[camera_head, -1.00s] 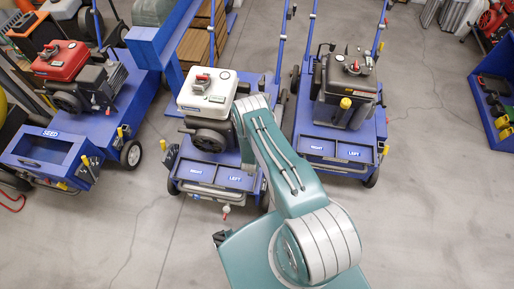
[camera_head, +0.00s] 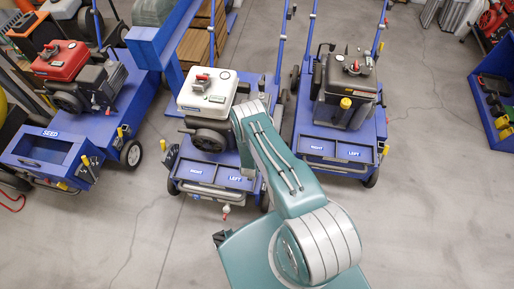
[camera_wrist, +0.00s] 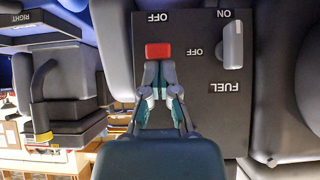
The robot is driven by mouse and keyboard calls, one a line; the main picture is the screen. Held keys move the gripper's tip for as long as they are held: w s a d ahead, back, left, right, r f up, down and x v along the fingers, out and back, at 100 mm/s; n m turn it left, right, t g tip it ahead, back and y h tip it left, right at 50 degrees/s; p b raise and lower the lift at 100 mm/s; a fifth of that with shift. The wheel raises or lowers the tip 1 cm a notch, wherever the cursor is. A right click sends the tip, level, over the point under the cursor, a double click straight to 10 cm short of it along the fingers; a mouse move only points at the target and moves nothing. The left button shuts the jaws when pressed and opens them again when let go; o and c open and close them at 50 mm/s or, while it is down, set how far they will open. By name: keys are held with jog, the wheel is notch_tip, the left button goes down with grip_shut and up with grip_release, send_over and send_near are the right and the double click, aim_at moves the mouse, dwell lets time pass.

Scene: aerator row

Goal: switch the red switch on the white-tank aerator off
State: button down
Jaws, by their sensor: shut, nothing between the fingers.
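The white-tank aerator (camera_head: 208,92) stands mid-picture in the head view, on a blue cart. In the wrist view its dark panel (camera_wrist: 205,118) shows the red switch (camera_wrist: 158,50), with an upside-down OFF label above it in the picture. My gripper (camera_wrist: 160,66) is shut and empty. Its fingertips are right at the lower edge of the red switch in the picture; I cannot tell whether they touch it. The switch's position is not clear from here. In the head view my arm hides the gripper and the switch.
A grey fuel lever (camera_wrist: 233,45) with ON, OFF and FUEL labels sits right of the switch. A red-tank machine (camera_head: 60,62) stands left and a dark-tank one (camera_head: 345,88) right, both on blue carts. The floor (camera_head: 440,200) at right is clear.

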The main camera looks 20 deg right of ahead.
jog(key=shift+s+a+f, duration=0.15)
jog(key=shift+s+f, duration=0.05)
jog(key=shift+f, duration=0.3)
jog(key=shift+r, duration=0.1)
jog(key=shift+r, duration=0.7)
